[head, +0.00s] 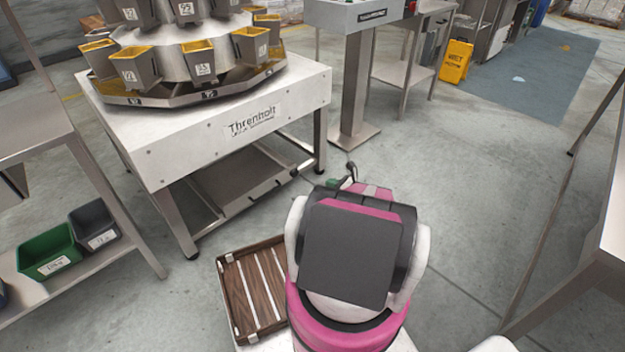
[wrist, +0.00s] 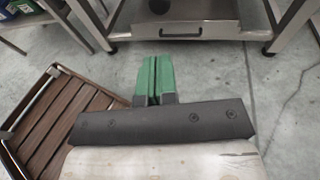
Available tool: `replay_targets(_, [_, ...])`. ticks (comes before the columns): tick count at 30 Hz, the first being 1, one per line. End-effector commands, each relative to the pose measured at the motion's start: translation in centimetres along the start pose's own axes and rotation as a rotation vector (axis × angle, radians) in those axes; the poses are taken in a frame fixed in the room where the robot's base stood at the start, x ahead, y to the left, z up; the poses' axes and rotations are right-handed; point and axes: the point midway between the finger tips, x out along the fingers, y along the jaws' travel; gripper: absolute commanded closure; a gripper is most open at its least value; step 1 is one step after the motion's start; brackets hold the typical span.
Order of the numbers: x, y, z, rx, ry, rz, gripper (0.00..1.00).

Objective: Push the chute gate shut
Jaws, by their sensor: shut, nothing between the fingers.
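I cannot pick out the chute gate with certainty in either view. The white weigher table (head: 215,140) marked "Threnholt" stands ahead at the left and carries a ring of grey buckets (head: 140,70) with yellow insides. A metal shelf or tray lies under it, and its front edge with a handle (wrist: 181,32) shows at the top of the wrist view. My gripper (wrist: 153,68) has green fingers pressed together with nothing between them. It is over the floor in front of the table, apart from it. In the head view my arm hides most of it.
A brown slatted wooden tray (head: 226,276) lies left of my arm, also in the wrist view (wrist: 12,150). A rack with a green bin (head: 45,250) and a grey bin (head: 93,222) stands left. A pedestal (head: 353,90) and yellow sign (head: 456,62) stand behind. Floor (head: 480,170) right is clear.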

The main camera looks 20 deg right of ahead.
Motion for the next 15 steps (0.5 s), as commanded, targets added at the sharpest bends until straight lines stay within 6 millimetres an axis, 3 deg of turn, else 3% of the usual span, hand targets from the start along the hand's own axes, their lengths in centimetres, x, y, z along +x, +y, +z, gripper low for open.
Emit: replay_targets(15, [6.2,-0.1,-0.1,-0.001,0.001,0.002,1.0])
